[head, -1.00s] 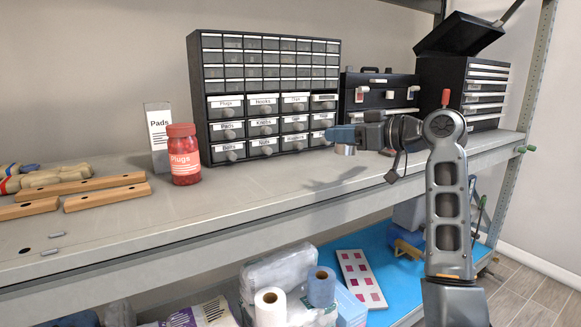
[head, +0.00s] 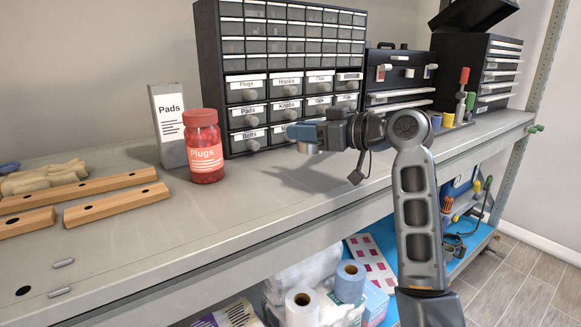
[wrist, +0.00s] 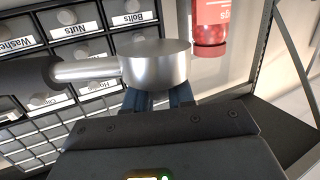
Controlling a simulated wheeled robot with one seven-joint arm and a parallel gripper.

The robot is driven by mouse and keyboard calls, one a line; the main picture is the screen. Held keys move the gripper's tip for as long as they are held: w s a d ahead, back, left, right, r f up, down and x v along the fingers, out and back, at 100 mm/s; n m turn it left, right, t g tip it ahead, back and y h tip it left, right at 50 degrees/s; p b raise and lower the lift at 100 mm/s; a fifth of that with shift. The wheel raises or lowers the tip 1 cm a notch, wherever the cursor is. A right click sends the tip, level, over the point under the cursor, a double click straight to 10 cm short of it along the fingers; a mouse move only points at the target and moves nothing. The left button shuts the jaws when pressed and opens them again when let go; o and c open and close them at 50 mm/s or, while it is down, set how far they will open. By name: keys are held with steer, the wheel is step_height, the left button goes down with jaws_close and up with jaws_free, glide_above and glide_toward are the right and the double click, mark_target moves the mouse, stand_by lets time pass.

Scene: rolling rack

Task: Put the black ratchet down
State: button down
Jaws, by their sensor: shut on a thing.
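My gripper (head: 302,132) is shut on the black ratchet, in front of the small-parts drawer cabinet and above the shelf top. In the wrist view, the ratchet's round silver head (wrist: 155,63) sits at the blue fingertips (wrist: 158,99). Its shiny neck runs left to a dark handle (wrist: 25,76), cut off by the picture's edge. In the head view only a bit of silver (head: 308,148) shows under the fingers; the handle is not clearly seen. A shadow lies on the shelf below, so the ratchet appears to be off the surface.
The drawer cabinet (head: 250,88) stands behind my gripper. A red Plugs jar (head: 204,148) and a Pads box (head: 168,125) stand to its left, with wooden rails (head: 117,204) farther left. Black tool chests (head: 400,75) stand to the right. The grey shelf (head: 250,213) is bare in front.

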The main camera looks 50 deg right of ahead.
steer(key=a+f, duration=0.2)
steer(key=a, duration=0.1)
steer(key=a+f, duration=0.1)
steer(key=a, duration=0.1)
steer(key=shift+w+a, duration=0.15)
steer(key=shift+f, duration=2.05)
steer(key=c, duration=1)
jaws_free()
steer(key=shift+o, duration=0.2)
steer(key=s+d+r+b, duration=0.1)
steer(key=s, duration=1.1)
steer(key=shift+r, duration=0.3)
steer(key=shift+d, duration=0.1)
